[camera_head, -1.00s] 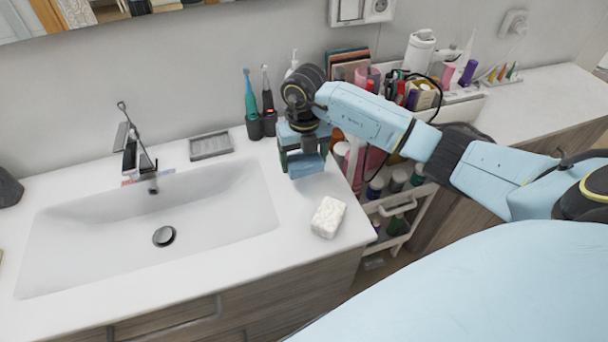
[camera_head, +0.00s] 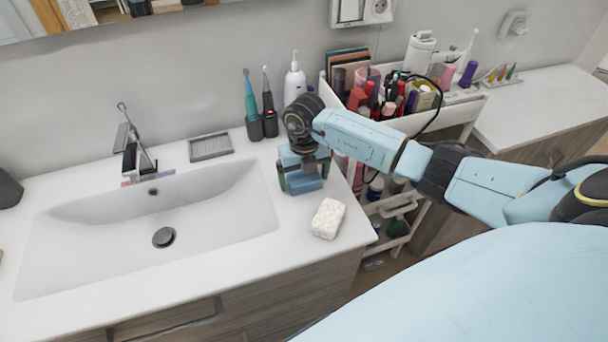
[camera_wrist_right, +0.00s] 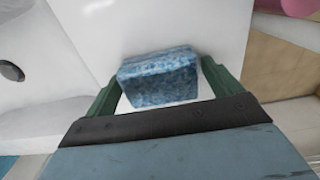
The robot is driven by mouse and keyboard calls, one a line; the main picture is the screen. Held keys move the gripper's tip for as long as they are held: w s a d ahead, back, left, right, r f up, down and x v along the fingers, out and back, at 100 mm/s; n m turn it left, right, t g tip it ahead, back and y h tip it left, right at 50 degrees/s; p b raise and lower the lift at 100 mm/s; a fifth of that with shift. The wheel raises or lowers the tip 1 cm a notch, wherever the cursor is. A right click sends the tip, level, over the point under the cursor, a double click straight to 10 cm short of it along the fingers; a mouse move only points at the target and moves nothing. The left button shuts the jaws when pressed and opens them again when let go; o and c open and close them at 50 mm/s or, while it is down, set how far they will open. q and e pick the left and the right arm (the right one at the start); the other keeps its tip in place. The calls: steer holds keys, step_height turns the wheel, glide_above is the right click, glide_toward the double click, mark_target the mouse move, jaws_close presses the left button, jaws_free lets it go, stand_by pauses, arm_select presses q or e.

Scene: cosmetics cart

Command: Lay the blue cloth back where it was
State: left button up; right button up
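The blue cloth (camera_head: 306,183) is a folded, speckled block at the right end of the white sink counter. My right gripper (camera_head: 304,180) points down over it, with one green finger on each side. In the right wrist view the cloth (camera_wrist_right: 158,78) sits between the tips of the right gripper (camera_wrist_right: 161,72), which appear to pinch its sides. Pale gaps show beside the cloth farther up the fingers. Whether its underside touches the counter is hidden. My left gripper is in no view.
The sink basin (camera_head: 110,215) is to the left. A loaded cart (camera_head: 455,112) adjoins the counter at right.

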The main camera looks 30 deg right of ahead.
steer(key=shift+o, duration=0.6)
steer(key=shift+r, duration=0.3)
step_height(320, 180, up, 12)
steer(key=shift+f, duration=0.1)
